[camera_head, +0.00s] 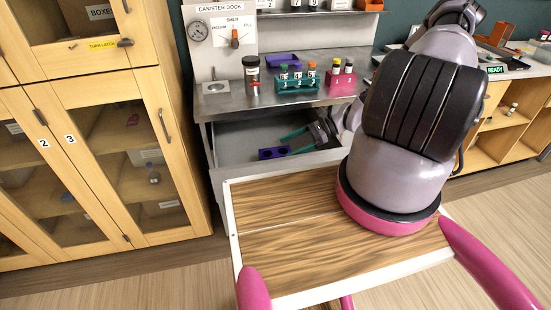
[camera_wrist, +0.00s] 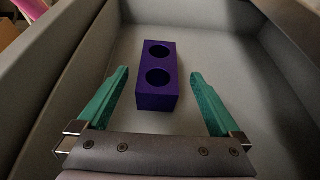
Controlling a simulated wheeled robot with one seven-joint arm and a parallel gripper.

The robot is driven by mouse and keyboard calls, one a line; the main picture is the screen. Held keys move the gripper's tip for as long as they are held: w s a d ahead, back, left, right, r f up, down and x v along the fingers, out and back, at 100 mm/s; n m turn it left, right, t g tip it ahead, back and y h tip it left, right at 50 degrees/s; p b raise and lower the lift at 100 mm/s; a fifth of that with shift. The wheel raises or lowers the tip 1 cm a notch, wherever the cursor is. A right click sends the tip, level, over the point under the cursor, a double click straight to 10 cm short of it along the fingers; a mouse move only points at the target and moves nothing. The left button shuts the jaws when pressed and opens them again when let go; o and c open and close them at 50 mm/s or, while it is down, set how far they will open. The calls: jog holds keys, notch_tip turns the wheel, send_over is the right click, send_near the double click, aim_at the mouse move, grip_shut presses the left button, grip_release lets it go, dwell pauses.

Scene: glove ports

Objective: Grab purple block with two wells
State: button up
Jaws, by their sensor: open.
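The purple block with two wells (camera_wrist: 157,98) lies on the floor of an open grey drawer, its two round wells facing up. In the head view the block (camera_head: 274,153) shows inside the drawer, below the steel counter. My gripper (camera_wrist: 160,92) is open, with one green finger on each side of the block and a gap between each finger and the block. In the head view my gripper (camera_head: 291,142) reaches into the drawer from the right. Nothing is held. Whether the fingertips are level with the block or above it I cannot tell.
The drawer's grey walls (camera_wrist: 55,70) enclose the gripper at the sides. The steel counter (camera_head: 305,98) above carries a teal rack (camera_head: 298,85), a pink rack (camera_head: 341,80), a dark-lidded canister (camera_head: 251,76) and a purple tray (camera_head: 283,60). Wooden cabinets (camera_head: 100,150) stand at left.

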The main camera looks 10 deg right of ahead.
aim_at(277, 152)
jog(key=x, duration=0.4)
jog(key=shift+a, duration=0.15)
grip_shut()
jog(key=shift+r, duration=0.1)
